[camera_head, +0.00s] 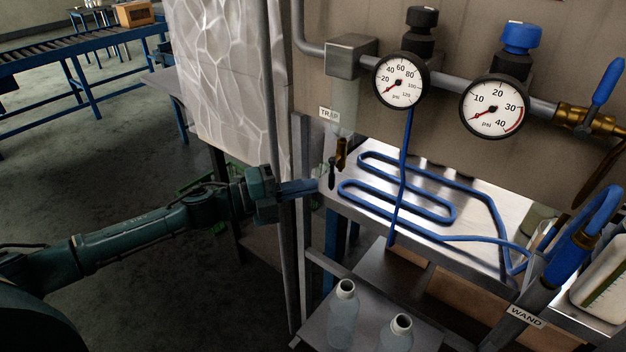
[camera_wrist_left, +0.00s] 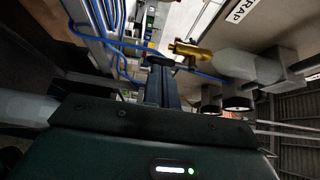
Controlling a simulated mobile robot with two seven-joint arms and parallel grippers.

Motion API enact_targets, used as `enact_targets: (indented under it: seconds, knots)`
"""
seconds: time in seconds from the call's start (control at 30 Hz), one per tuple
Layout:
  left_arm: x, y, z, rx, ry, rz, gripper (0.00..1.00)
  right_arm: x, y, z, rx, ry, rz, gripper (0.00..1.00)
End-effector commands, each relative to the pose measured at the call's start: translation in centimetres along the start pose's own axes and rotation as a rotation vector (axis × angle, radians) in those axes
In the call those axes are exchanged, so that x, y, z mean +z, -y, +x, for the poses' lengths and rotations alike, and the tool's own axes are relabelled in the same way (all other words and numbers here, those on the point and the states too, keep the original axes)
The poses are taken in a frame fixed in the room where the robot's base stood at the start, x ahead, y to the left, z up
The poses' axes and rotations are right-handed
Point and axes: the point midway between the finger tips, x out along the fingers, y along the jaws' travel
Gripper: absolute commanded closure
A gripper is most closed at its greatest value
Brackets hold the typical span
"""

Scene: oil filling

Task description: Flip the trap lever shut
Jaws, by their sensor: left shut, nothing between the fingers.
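The trap hangs below a grey block on the pipe, with a cloudy bowl (camera_head: 345,104) and a TRAP label (camera_head: 327,114). A small brass drain valve (camera_head: 341,152) sits under the bowl. Its dark lever (camera_head: 332,173) hangs downward beside the brass. My left gripper (camera_head: 316,185) is shut and empty, with its tips just left of the lever; I cannot tell whether they touch it. In the left wrist view the shut fingers (camera_wrist_left: 160,72) point toward the brass valve (camera_wrist_left: 188,49), and the lever is hard to make out there. My right gripper is not in view.
Two gauges (camera_head: 402,80) (camera_head: 493,106) sit on the pipe above. Blue tubing (camera_head: 405,205) loops over a metal shelf (camera_head: 350,208). Two clear bottles (camera_head: 344,315) (camera_head: 397,334) stand on a lower shelf. A grey upright post (camera_head: 303,220) stands close to my left gripper.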

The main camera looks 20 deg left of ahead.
Motion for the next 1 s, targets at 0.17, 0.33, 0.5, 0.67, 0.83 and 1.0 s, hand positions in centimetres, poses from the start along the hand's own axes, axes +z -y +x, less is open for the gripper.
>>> enact_targets:
  seconds: [0.17,0.33,0.5,0.67,0.83,1.0]
  knots:
    - [0.0,0.1,1.7,-0.001,0.000,0.001,1.00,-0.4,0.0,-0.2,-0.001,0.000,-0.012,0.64]
    - [0.0,0.0,2.1,0.001,0.000,0.001,1.00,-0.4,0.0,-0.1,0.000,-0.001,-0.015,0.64]
    - [0.0,-0.1,2.1,0.001,0.000,0.001,1.00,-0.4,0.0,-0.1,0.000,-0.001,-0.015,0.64]
    - [0.0,-0.1,2.1,-0.002,0.000,-0.003,1.00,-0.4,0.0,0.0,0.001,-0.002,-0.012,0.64]
    - [-0.2,-0.2,2.2,-0.022,0.000,-0.032,1.00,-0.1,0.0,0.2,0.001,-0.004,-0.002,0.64]
    - [-0.3,-0.2,2.2,-0.036,0.000,-0.053,1.00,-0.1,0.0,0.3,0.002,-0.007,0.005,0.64]
